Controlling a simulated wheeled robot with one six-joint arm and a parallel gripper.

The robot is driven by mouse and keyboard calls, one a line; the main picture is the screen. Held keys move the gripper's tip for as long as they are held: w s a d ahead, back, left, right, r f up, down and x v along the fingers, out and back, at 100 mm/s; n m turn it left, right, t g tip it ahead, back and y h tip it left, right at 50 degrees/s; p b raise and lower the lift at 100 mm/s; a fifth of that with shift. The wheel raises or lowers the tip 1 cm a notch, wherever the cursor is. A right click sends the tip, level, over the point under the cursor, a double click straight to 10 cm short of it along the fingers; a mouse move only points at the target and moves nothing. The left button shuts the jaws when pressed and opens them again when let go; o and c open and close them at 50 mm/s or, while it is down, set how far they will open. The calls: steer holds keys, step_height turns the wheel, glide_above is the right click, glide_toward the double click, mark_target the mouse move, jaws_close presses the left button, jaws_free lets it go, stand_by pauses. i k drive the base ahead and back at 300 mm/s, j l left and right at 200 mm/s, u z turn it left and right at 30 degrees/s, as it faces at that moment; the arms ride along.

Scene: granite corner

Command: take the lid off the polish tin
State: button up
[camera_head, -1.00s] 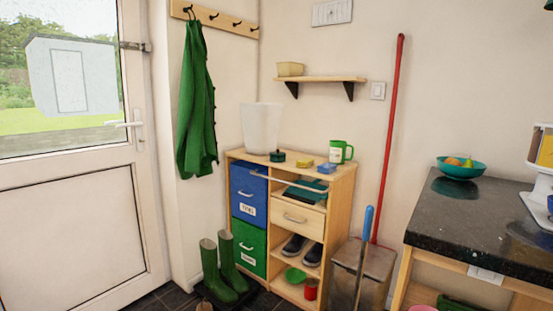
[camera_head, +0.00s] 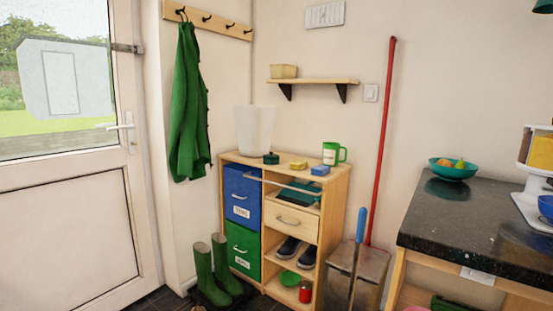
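A small dark green round thing (camera_head: 270,158), which looks like a tin, sits on top of the wooden cabinet (camera_head: 232,157), in front of a translucent white bin. It is too small to tell whether its lid is on. A red tin (camera_head: 305,292) stands on the cabinet's bottom shelf, beside a green bowl (camera_head: 289,278). I cannot tell for sure which of them is the polish tin. My gripper does not show in this view.
Yellow and blue blocks (camera_head: 320,170) and a green mug (camera_head: 334,154) share the cabinet top. Green boots (camera_head: 225,268) stand to its left. A blue-handled tool (camera_head: 361,226), a red pole (camera_head: 383,130) and a dark worktop (camera_head: 480,220) are to its right.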

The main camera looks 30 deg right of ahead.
mark_target(271, 156)
steer(key=i+z, duration=0.5)
steer(key=z, duration=0.2)
steer(key=i+j+z, duration=0.1)
steer(key=i, duration=0.4)
steer(key=i+j+z, duration=0.1)
steer(key=i, duration=0.35)
steer(key=i+j+z, duration=0.1)
steer(key=i+j, duration=0.15)
steer(key=i, duration=0.2)
steer(key=i+j+z, duration=0.15)
steer(key=i, duration=0.3)
steer(key=i+j, duration=0.35)
steer(key=i, duration=0.15)
steer(key=i+j, duration=0.35)
steer(key=i, duration=0.15)
